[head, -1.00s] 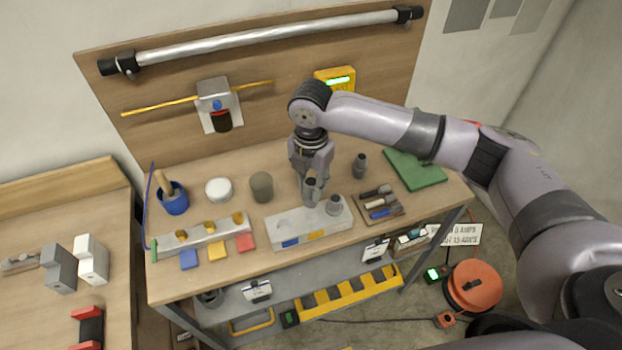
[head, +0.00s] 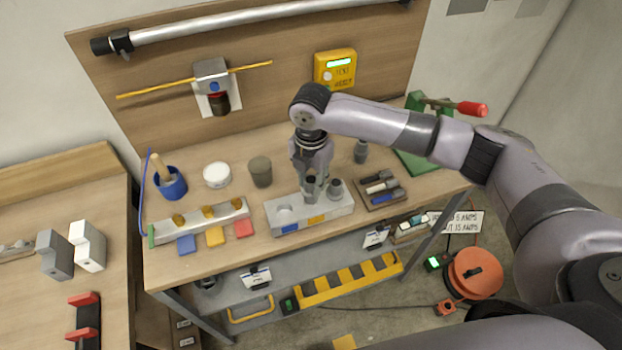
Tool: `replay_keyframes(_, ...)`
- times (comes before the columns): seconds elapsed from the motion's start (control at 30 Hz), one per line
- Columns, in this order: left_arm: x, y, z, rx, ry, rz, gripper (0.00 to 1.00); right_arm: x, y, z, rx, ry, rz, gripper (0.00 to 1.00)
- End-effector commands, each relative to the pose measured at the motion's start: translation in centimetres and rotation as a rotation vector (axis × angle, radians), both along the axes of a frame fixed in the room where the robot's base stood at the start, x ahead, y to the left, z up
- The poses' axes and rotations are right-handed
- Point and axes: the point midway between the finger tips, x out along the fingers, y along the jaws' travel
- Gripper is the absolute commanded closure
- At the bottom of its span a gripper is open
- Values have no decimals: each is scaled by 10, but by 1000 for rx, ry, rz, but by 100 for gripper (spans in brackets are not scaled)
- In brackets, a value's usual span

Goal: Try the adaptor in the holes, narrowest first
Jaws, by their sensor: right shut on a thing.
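A pale grey block (head: 342,209) lies near the front edge of the bench, with blue and yellow marks on its front face. A round feature (head: 284,213) shows on its top left. My right gripper (head: 312,190) points down over the middle of the block, shut on a small dark grey piece, which looks like the adaptor. The fingers mostly hide it, and I cannot tell whether it sits in a hole. A grey stepped cylinder (head: 336,188) stands upright at the block's right end, beside the gripper. My left gripper is out of view.
A tool tray (head: 361,204) and a grey fitting (head: 360,151) are right of the block. A dark cup (head: 260,172), white tub (head: 217,174) and rail with brass knobs (head: 163,233) are left.

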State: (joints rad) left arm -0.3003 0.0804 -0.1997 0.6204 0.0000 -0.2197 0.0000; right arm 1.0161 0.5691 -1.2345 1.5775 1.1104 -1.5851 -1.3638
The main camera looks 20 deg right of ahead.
Motion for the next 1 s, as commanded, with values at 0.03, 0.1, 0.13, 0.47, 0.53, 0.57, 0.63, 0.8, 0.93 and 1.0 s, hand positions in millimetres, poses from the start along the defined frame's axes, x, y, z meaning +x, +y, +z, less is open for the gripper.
replay_keyframes(0.03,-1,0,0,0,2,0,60,0,0,0,0,0,0,100)
replay_keyframes(0.1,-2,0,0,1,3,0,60,0,0,0,0,0,0,100)
replay_keyframes(0.13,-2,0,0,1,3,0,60,0,0,0,0,0,0,100)
replay_keyframes(0.47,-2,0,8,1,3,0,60,0,0,2,0,0,0,100)
replay_keyframes(0.53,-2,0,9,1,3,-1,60,0,0,1,0,0,0,100)
replay_keyframes(0.57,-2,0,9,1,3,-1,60,0,0,1,0,0,0,100)
replay_keyframes(0.63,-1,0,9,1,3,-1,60,0,0,0,0,0,0,100)
replay_keyframes(0.8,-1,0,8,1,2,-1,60,0,0,0,0,0,0,100)
replay_keyframes(0.93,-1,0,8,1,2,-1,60,0,0,0,0,0,0,100)
replay_keyframes(1.0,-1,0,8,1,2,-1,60,0,0,0,0,0,0,100)
